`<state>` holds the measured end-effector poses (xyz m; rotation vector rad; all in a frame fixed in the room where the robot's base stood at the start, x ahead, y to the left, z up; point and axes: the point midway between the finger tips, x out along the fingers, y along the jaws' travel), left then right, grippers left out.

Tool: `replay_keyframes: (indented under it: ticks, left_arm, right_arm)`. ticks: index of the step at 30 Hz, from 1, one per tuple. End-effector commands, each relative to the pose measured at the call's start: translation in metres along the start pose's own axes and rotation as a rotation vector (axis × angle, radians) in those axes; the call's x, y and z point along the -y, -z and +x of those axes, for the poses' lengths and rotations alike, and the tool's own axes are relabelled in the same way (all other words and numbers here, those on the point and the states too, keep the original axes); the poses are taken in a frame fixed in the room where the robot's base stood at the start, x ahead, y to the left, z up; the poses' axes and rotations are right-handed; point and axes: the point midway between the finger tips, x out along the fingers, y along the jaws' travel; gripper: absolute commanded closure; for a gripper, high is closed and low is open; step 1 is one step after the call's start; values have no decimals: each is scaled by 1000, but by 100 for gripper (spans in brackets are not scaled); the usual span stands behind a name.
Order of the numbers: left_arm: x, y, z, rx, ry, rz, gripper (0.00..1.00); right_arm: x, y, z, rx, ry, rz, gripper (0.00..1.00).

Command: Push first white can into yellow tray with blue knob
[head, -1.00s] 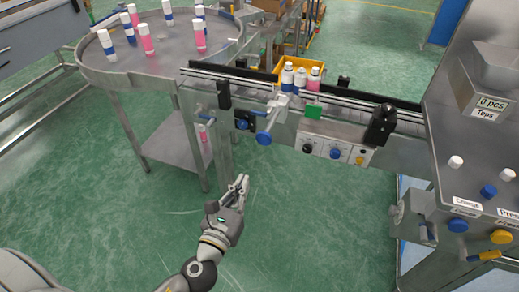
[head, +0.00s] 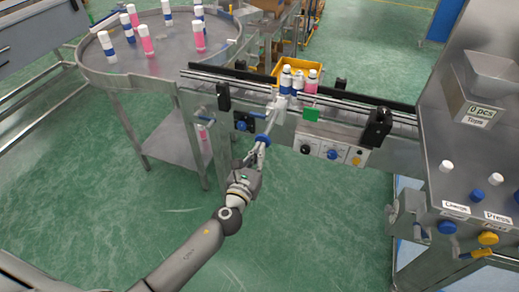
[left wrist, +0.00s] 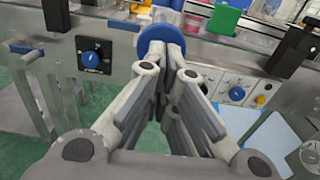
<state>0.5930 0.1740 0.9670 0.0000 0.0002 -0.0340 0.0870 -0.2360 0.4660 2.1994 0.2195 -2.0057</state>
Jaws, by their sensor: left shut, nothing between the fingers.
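Three white-capped cans stand upright on the conveyor: a blue-and-white can (head: 286,80), another blue-and-white can (head: 298,83) and a pink one (head: 311,83). The yellow tray (head: 263,67) is behind them, partly hidden by the conveyor and cans. The blue knob (head: 264,139) is at the near end of a pale pusher (head: 279,104) on the conveyor's front; the knob (left wrist: 184,39) also shows in the left wrist view. My left gripper (head: 258,154) is shut and empty, its fingertips (left wrist: 160,50) right at the knob's face. I cannot tell if they touch. My right gripper is out of view.
A round metal table (head: 165,70) with several blue or pink bottles stands at the left. Black posts (head: 377,128) and a dial panel (head: 331,150) are on the conveyor's front. A machine with buttons (head: 480,190) stands at the right.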

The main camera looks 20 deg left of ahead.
Motion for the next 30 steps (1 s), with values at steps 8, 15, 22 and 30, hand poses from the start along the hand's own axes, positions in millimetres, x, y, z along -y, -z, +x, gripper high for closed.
replay_keyframes:
  ticks: [8,15,22,30]
  left_arm:
    - [0,0,10,0,1,0,100]
    - [0,0,10,0,0,0,100]
    - [0,0,34,2,0,0,100]
    - [0,1,87,3,0,0,100]
  right_arm:
    - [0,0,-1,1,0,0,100]
    - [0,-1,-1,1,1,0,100]
    - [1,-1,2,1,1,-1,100]
    - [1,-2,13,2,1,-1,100]
